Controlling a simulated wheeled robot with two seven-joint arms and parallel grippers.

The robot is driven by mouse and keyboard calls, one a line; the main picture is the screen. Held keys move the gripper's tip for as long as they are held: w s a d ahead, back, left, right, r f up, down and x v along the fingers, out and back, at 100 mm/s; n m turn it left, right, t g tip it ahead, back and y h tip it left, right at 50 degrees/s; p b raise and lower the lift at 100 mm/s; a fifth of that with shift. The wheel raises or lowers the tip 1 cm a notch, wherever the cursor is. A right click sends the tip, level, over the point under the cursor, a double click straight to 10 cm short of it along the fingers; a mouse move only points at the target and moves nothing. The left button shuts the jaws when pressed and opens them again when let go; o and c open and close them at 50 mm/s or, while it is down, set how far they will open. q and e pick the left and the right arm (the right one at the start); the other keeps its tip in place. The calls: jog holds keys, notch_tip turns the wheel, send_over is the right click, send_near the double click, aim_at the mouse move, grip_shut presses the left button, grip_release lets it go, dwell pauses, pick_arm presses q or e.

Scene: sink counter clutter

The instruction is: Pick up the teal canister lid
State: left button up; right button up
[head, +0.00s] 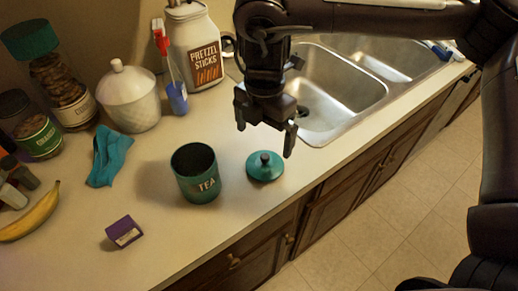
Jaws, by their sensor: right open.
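The teal canister lid (265,168) lies on the counter with its dark round knob facing up. It is just right of the open teal canister (197,174), which is marked TEA and stands upright. My right gripper (264,140) hangs above the lid, pointing down, its two fingers apart and nothing between them. It looks clear of the lid, though the exact height is hard to tell. My left gripper does not show.
A double sink (340,95) lies behind the gripper. The counter's front edge runs close to the lid.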

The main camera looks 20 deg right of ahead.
aim_at(265, 156)
jog(key=shift+f, duration=0.4)
jog(key=shift+s+f, duration=0.25)
jog(key=shift+f, duration=0.35)
jog(key=shift+s+f, duration=0.2)
jog(key=shift+f, duration=0.4)
notch_tip(265, 156, down, 4)
jog(key=shift+r, duration=0.15)
jog(key=shift+f, duration=0.25)
jog(key=c, duration=0.5)
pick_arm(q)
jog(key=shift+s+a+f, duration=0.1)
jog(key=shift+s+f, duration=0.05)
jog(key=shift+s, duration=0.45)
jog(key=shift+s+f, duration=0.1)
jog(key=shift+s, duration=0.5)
pick_arm(e)
jog(key=c, duration=0.4)
